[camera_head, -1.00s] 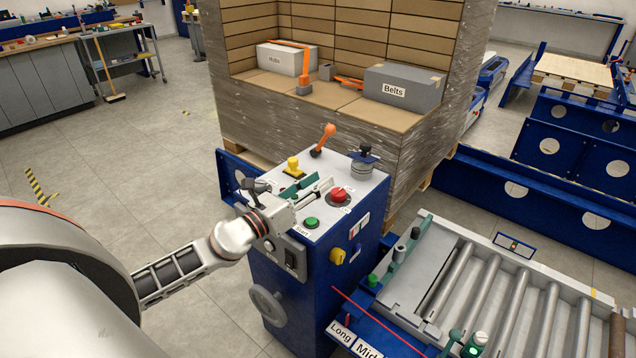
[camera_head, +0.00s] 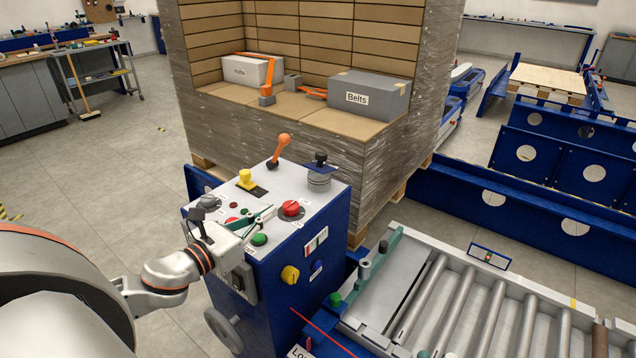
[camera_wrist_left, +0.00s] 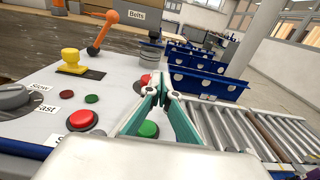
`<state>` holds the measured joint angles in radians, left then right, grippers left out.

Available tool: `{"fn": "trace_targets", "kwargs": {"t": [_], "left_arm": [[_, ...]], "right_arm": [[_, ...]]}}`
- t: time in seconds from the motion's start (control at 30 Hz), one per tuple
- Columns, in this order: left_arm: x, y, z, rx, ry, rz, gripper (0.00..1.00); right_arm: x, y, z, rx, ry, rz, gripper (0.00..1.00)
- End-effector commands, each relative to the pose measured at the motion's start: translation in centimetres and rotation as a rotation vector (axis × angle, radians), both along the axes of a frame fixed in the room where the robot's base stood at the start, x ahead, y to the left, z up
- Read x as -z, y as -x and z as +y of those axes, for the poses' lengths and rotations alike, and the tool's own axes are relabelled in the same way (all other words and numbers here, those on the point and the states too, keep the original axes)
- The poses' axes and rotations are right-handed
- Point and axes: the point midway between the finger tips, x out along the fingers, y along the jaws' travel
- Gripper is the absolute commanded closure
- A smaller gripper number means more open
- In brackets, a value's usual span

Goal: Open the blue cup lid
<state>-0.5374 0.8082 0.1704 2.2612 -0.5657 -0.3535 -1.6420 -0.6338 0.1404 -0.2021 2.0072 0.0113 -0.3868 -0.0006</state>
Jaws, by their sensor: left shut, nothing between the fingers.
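A grey ribbed cup (camera_head: 319,181) stands upright at the back right of the blue control box's light top. Its blue lid (camera_head: 322,168) with a black knob sits on it. In the left wrist view the cup (camera_wrist_left: 150,54) and lid (camera_wrist_left: 153,42) are partly in view, beyond the fingers. My left gripper (camera_head: 268,212) is shut and empty over the front of the panel, near the red and green buttons, apart from the cup. Its teal fingers (camera_wrist_left: 160,92) meet in the left wrist view. My right gripper is not in view.
The control box (camera_head: 270,190) carries an orange lever (camera_head: 279,150), a yellow switch (camera_head: 246,180), a red button (camera_head: 291,208) and a green button (camera_head: 259,239). A wrapped pallet stack (camera_head: 290,140) stands close behind. A roller conveyor (camera_head: 470,305) lies to the right.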

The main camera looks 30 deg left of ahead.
Motion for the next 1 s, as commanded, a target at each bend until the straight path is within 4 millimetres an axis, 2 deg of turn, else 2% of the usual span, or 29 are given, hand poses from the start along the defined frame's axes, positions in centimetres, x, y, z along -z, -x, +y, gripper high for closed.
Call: {"fn": "trace_targets", "kwargs": {"t": [1.0], "left_arm": [[0.6, -13.2, -1.0, 0.0, 0.001, -0.002, 1.0]], "right_arm": [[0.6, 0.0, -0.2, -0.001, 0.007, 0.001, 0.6]]}}
